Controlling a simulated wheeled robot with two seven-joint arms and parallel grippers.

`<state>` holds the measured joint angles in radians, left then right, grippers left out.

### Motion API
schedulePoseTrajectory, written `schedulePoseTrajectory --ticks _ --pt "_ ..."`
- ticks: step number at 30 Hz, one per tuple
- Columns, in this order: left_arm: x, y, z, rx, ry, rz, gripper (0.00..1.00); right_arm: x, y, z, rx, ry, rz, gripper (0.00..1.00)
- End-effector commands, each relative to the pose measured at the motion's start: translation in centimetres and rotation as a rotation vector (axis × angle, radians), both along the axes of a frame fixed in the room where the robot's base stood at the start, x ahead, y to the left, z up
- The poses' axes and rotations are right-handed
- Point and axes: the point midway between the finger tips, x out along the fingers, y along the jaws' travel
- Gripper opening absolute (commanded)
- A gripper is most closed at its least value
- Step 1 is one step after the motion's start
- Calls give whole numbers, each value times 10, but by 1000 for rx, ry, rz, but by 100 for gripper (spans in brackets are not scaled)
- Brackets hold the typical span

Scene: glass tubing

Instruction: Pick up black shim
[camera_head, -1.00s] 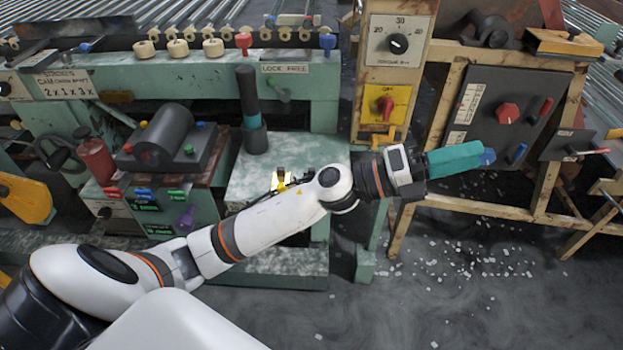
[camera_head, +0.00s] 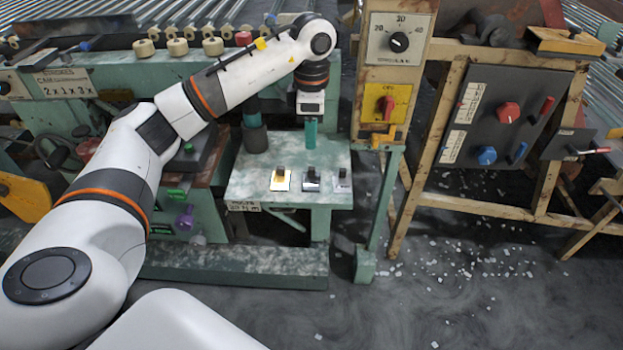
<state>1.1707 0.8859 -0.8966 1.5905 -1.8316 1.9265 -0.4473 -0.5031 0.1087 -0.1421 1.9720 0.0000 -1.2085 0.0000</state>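Several small pieces with dark upright tabs stand in a row near the front of the pale green table (camera_head: 262,168). The middle piece (camera_head: 311,182) has the darkest base and looks like the black shim. The right piece (camera_head: 343,183) looks grey. My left gripper (camera_head: 311,146) points down, its teal fingers above or just behind the middle piece and apart from it in the picture. The fingers overlap in this view, so their opening is hidden. My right gripper is out of view.
A dark cylinder (camera_head: 255,138) stands on the table's left part, close to my arm. A post with a dial and yellow switch box (camera_head: 386,104) rises right of the table. A wood-framed panel with a red knob (camera_head: 507,112) stands further right.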

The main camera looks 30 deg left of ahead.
Motion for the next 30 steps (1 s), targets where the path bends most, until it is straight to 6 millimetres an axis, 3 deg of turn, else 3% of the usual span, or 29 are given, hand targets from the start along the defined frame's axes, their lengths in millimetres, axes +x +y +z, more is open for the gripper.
schedulePoseTrajectory --ticks 3,11,19,29,30 --pt "-1 0 -23 -1 2 0 38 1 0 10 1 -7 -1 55" --pt "-1 -1 -44 -3 -1 -1 38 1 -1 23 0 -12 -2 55" --pt "-4 -4 -83 -4 1 0 38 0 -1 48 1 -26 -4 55" --pt "-4 -4 -91 -4 -3 -1 38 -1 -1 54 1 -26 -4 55" --pt "-4 -4 -91 -4 -3 -1 35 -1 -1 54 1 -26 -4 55"
